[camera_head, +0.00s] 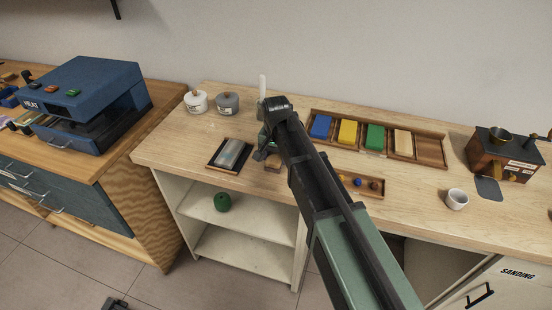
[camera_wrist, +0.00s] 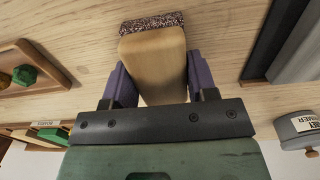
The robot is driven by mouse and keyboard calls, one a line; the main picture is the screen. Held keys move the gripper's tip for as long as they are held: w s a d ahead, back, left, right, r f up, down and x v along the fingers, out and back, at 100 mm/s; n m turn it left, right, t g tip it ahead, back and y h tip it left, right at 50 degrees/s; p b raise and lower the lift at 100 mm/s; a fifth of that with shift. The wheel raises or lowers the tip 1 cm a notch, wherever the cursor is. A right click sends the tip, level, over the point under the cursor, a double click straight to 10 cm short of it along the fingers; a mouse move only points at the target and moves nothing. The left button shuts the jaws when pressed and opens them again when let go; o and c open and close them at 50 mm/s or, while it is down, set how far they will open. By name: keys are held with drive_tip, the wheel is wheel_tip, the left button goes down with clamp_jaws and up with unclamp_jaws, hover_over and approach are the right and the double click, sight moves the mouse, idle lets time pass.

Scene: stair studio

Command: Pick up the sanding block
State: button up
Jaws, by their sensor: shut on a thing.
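The sanding block (camera_wrist: 152,62) is a pale wooden block with a dark speckled gritty face, seen in the wrist view. My gripper (camera_wrist: 158,80) is shut on it, with a purple finger pressed on either side. The gritty face points away from my gripper, toward the wooden bench top. In the head view a small brown part of the block (camera_head: 272,165) shows beside the dark-edged tray. My arm hides most of the gripper there. I cannot tell whether the block touches the bench or hangs just above it.
A dark tray with a grey slab (camera_head: 231,153) lies left of the block. Two lidded pots, one white (camera_head: 196,101) and one grey (camera_head: 227,103), stand behind. A tray of coloured blocks (camera_head: 347,131), a small knob tray (camera_head: 360,183), a cup (camera_head: 456,199) and a grinder (camera_head: 503,152) are right.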

sight(276, 155)
wheel_tip(276, 155, up, 20)
drive_tip(key=p, duration=2)
